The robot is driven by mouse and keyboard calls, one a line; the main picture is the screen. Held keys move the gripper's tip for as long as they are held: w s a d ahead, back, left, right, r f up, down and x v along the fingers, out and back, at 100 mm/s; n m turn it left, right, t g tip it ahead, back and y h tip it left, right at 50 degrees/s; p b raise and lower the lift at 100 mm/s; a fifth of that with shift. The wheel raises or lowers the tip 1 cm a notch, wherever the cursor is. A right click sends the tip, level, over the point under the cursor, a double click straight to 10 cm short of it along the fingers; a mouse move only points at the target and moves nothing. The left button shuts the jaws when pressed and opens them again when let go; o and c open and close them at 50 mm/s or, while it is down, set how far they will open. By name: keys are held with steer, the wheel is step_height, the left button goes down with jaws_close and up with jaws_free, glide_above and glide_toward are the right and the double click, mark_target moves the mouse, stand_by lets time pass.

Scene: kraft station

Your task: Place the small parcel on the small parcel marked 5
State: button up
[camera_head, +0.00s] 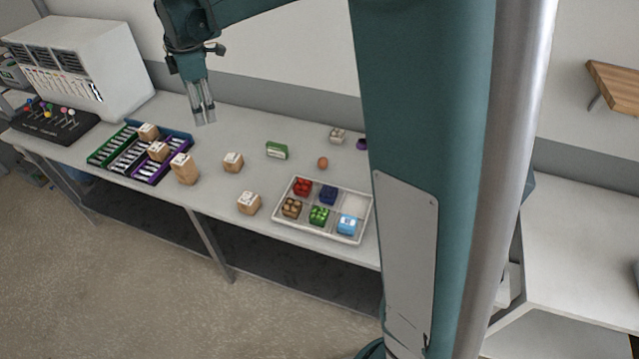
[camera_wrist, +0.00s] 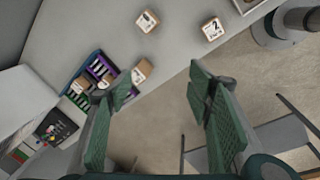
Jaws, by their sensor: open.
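Several brown cardboard parcels with white labels stand on the table. One small parcel (camera_head: 249,203) is near the front edge; it seems to be the one marked 2 (camera_wrist: 212,29) in the wrist view. Another small parcel (camera_head: 233,161) stands behind it, and it also shows in the wrist view (camera_wrist: 147,20). A taller parcel (camera_head: 184,170) stands beside the organiser. Two more parcels, one at the back (camera_head: 148,131) and one in front (camera_head: 158,151), are on the organiser. I cannot read which is marked 5. My gripper (camera_head: 205,122) is open and empty, above the table's back part.
The organiser (camera_head: 170,172) has green and purple sections. A compartment tray (camera_head: 318,237) holds coloured items at the right. A green box (camera_head: 277,151), an egg (camera_head: 322,163) and a small pale carton (camera_head: 338,135) stand behind it. A white cabinet (camera_head: 115,65) and black board (camera_head: 58,127) are left.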

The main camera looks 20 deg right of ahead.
steer(key=s+d+r+m+t, duration=0.1)
steer(key=s+d+r+m, duration=0.2)
steer(key=s, duration=0.4)
steer(key=s+d+r+m+t, duration=0.1)
steer(key=s+d+m, duration=0.2)
steer(key=s+d, duration=0.3)
steer(key=s+d+r+m, duration=0.3)
steer(key=s, duration=0.4)
steer(key=s+d+f+m+t, duration=0.1)
steer(key=s+d+f+m, duration=0.1)
steer(key=s, duration=0.5)
steer(key=s+d+f+m+t, duration=0.1)
steer(key=s+d+f+m, duration=0.1)
steer(key=s, duration=0.5)
steer(key=s+d+f+m+t, duration=0.1)
steer(key=s+d+f+m, duration=0.1)
steer(key=s+m, duration=0.3)
steer(key=shift+s+d+f+m, duration=0.4)
steer(key=shift+s+f, duration=0.5)
steer(key=shift+s, duration=0.3)
steer(key=shift+f, duration=0.1)
